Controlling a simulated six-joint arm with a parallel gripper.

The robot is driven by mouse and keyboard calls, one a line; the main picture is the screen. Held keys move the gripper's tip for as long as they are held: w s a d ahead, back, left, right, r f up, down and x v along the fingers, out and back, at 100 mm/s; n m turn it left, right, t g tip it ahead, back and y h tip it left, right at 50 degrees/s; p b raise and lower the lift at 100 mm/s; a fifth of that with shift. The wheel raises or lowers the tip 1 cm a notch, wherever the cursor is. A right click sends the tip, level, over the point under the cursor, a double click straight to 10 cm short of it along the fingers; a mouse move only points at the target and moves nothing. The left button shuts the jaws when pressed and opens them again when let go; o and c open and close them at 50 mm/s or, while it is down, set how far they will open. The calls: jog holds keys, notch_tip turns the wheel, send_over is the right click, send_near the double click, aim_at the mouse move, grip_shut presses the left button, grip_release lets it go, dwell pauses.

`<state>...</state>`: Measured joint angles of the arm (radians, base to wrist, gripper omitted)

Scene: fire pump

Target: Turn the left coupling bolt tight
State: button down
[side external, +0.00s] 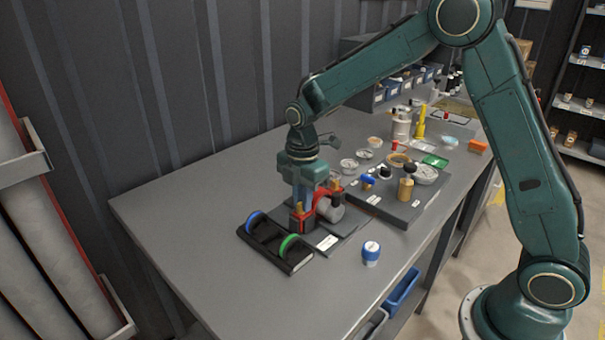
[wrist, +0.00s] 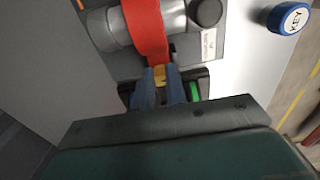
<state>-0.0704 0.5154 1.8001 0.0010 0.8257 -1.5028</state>
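A red coupling strap (side external: 321,194) arches over a grey cylinder (side external: 331,209) on a dark block; the red strap also shows in the wrist view (wrist: 148,28). The left coupling bolt (side external: 299,208) is brass and stands at the strap's near left end. A second brass bolt (side external: 335,184) stands at the other end. My gripper (side external: 299,200) points down over the left bolt. In the wrist view, the blue-grey fingers of my gripper (wrist: 160,78) sit on both sides of the yellow bolt head (wrist: 160,73) and appear closed on it. The bolt's lower part is hidden.
A black rack (side external: 262,249) with a blue and a green ring stands in front. A blue-and-white KEY pot (side external: 371,253) stands to the right. A grey board (side external: 390,207) with valves and gauges lies behind it. The bench's left side is clear.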

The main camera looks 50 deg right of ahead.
jog(key=shift+m, duration=0.3)
jog(key=m, duration=0.3)
jog(key=shift+s, duration=0.1)
jog(key=m, duration=1.1)
jog(key=shift+s+a, duration=0.15)
jog(key=shift+a, duration=0.05)
jog(key=m, duration=0.3)
jog(key=shift+m, duration=0.4)
jog(key=m, duration=0.3)
jog(key=shift+a+m, duration=0.15)
jog(key=shift+m, duration=0.15)
jog(key=m, duration=0.6)
jog(key=shift+a+m, duration=0.1)
jog(key=shift+m, duration=0.3)
